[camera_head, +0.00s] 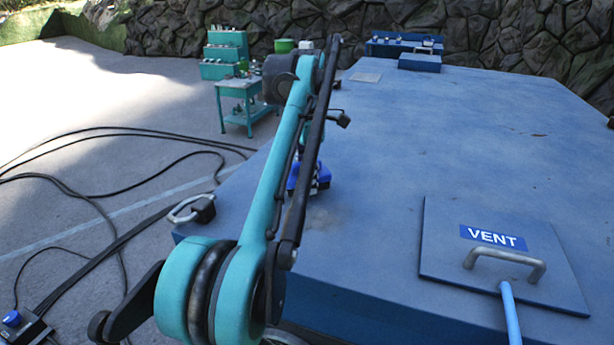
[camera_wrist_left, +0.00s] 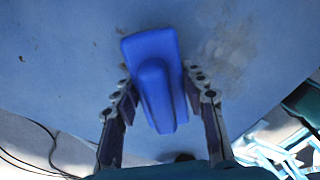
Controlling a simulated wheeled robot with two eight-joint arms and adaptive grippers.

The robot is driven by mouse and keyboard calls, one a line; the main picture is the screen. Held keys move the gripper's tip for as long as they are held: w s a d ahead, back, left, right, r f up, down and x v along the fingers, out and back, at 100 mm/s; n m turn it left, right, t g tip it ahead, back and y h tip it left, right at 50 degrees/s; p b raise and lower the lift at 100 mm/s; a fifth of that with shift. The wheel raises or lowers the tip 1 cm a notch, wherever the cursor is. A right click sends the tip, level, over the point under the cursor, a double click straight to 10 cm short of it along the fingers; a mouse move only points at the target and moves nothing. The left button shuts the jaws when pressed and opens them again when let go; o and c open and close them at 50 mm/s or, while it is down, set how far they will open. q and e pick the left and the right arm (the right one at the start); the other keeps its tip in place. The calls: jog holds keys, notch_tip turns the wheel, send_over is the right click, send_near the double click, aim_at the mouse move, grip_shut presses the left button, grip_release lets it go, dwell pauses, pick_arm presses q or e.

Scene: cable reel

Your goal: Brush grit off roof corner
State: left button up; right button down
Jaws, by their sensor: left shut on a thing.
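My left gripper (camera_wrist_left: 161,86) is shut on a blue brush (camera_wrist_left: 154,80), its fingers on either side of the raised handle, above or against the blue roof (camera_wrist_left: 75,60). Whether the brush touches the roof is unclear. In the head view the brush (camera_head: 293,177) is partly hidden behind my teal left arm, near the roof's left edge. A faint brownish grit patch (camera_head: 322,219) lies on the roof (camera_head: 420,130) near its front-left corner. The patch (camera_wrist_left: 233,46) also shows right of the brush in the left wrist view. My right gripper is not in view.
A vent hatch (camera_head: 445,262) with a metal handle sits at the roof's right front, a light-blue bar rising before it. Black cables (camera_head: 90,195) cross the ground beside a teal cart (camera_head: 243,100). The middle roof is clear.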

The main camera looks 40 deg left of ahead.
pick_arm(q)
jog(key=shift+f, duration=0.15)
jog(key=shift+w+f, duration=0.2)
jog(key=shift+f, duration=0.1)
jog(key=shift+s+f+b, duration=0.15)
jog(key=shift+f+b, duration=0.05)
jog(key=shift+b, duration=0.2)
jog(key=shift+f, duration=0.35)
